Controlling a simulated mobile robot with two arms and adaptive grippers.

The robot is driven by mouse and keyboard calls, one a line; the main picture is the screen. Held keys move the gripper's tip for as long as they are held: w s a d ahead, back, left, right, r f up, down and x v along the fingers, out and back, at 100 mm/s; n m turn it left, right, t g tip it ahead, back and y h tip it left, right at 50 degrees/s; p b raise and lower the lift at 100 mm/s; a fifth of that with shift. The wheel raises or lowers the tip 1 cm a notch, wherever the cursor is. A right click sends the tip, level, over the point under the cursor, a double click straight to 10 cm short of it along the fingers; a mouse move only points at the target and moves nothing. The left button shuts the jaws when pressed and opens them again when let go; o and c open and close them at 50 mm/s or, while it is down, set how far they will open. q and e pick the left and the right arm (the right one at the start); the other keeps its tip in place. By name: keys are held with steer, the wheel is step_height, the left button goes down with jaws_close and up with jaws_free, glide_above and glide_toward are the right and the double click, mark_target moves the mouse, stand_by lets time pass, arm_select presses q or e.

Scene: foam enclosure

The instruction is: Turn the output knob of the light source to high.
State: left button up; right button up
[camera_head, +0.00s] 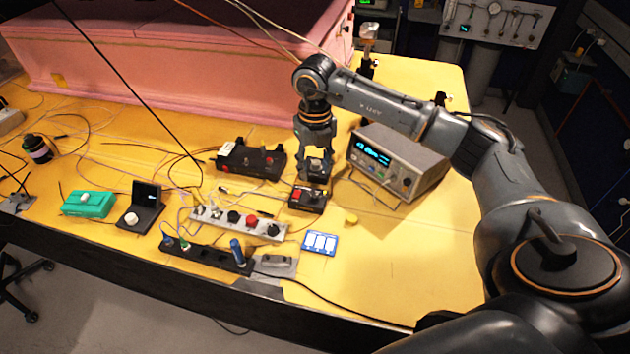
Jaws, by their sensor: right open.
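My right gripper (316,165) points down over the table, its fingers apart, just above and behind a small black box (307,199) with a red part on top. The fingers hide part of what is behind them; I cannot tell whether they touch anything. To the right is a grey bench instrument (398,160) with a lit blue-green display and small knobs on its front. A low black box (250,160) with red knobs or jacks stands to the left. No readable label shows which one is the light source, nor any knob's setting. My left gripper is out of view.
A pink foam enclosure (180,65) fills the back left of the yellow table (400,265). A silver panel with several knobs (240,222), a black power strip (205,254), a blue-white card (320,242) and a green box (88,204) stand in front. Loose cables cross the table; its right front is clear.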

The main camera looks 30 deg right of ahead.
step_height(320, 180, up, 4)
stand_by(0.7)
